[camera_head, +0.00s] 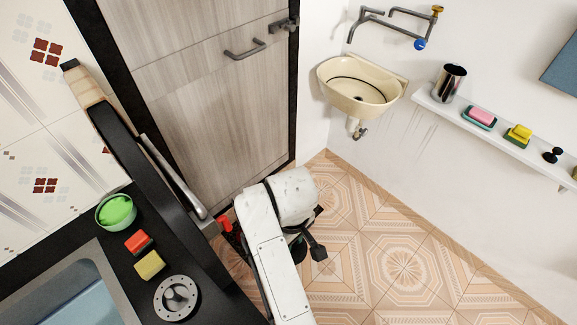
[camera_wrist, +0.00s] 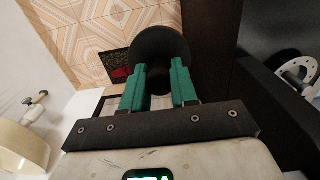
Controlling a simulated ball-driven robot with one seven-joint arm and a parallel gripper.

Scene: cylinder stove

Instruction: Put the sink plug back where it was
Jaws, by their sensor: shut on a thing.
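The sink plug (camera_wrist: 160,45) looks like a wide black disc with a short stem in the wrist view. My gripper (camera_wrist: 158,83) is shut on its stem with two green fingers, and the disc faces away from the wrist. In the head view my white arm hides the fingers, and I cannot make out the held plug there. The counter sink (camera_head: 85,262) lies at the lower left of the head view. The cream wall basin (camera_head: 360,83) is at the upper middle, with a dark drain hole in its bottom; its edge shows at left in the wrist view (camera_wrist: 18,150).
The dark counter holds a green bowl (camera_head: 116,211), a red sponge (camera_head: 138,241), a yellow sponge (camera_head: 149,265) and a round metal piece (camera_head: 177,298). A wall shelf (camera_head: 500,137) holds a metal cup (camera_head: 448,82), soap, a sponge and a small black knobbed object (camera_head: 553,155). Tiled floor is open at right.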

